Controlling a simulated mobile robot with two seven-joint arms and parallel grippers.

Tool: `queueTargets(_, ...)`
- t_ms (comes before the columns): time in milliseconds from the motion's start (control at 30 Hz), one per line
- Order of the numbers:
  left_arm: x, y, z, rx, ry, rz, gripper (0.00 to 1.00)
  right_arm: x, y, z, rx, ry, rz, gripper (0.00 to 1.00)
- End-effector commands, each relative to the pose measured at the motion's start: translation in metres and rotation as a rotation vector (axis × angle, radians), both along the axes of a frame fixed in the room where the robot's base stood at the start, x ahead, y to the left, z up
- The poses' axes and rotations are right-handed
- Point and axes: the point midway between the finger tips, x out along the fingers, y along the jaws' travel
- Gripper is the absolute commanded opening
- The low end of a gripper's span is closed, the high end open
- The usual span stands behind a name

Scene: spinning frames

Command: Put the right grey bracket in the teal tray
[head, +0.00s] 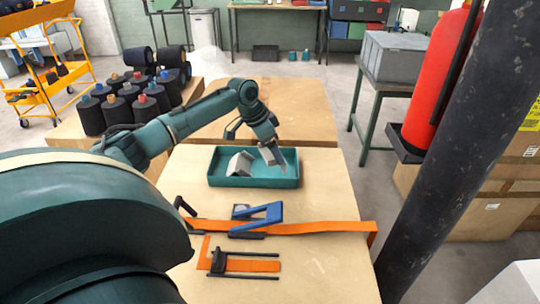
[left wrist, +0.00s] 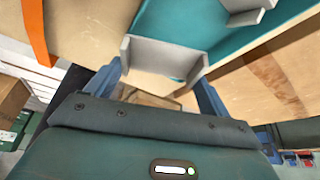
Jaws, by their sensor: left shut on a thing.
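My left gripper (head: 271,147) comes in over the right part of the teal tray (head: 253,183) and is shut on a grey bracket (head: 272,157). In the left wrist view this bracket (left wrist: 165,54) sits between the two blue fingers, with teal tray floor (left wrist: 195,25) behind it. I cannot tell whether the bracket touches the tray floor. A second grey bracket (head: 240,164) lies in the left part of the tray, and part of it shows at the top of the left wrist view (left wrist: 245,8). My right gripper is not in view.
In front of the tray, an orange strap (head: 310,228) crosses the wooden table (head: 325,270), with a blue-handled tool (head: 262,214) on it. A black fork-shaped part (head: 240,262) lies nearer. Dark yarn cones (head: 125,100) stand back left. A dark post (head: 460,150) rises at right.

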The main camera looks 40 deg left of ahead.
Motion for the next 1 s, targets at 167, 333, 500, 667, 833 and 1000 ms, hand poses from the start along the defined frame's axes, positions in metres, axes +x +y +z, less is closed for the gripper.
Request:
queueTargets(167,-0.001,0.000,-0.031,-0.001,0.004,0.000,0.58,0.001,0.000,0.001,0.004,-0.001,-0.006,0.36)
queueTargets(333,0.000,0.000,-0.040,0.001,0.001,-0.001,0.58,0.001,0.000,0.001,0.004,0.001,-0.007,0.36)
queueTargets(500,0.000,0.000,-0.039,0.001,0.001,-0.001,0.58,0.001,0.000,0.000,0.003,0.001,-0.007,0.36)
queueTargets(667,0.000,0.000,-0.042,0.001,0.001,-0.001,0.82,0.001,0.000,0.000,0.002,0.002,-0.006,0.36)
queueTargets(833,0.000,0.000,-0.042,0.001,0.001,-0.001,0.96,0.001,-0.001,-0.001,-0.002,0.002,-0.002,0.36)
queueTargets(1000,0.000,0.000,-0.042,0.001,0.001,-0.001,1.00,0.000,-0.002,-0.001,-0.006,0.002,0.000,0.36)
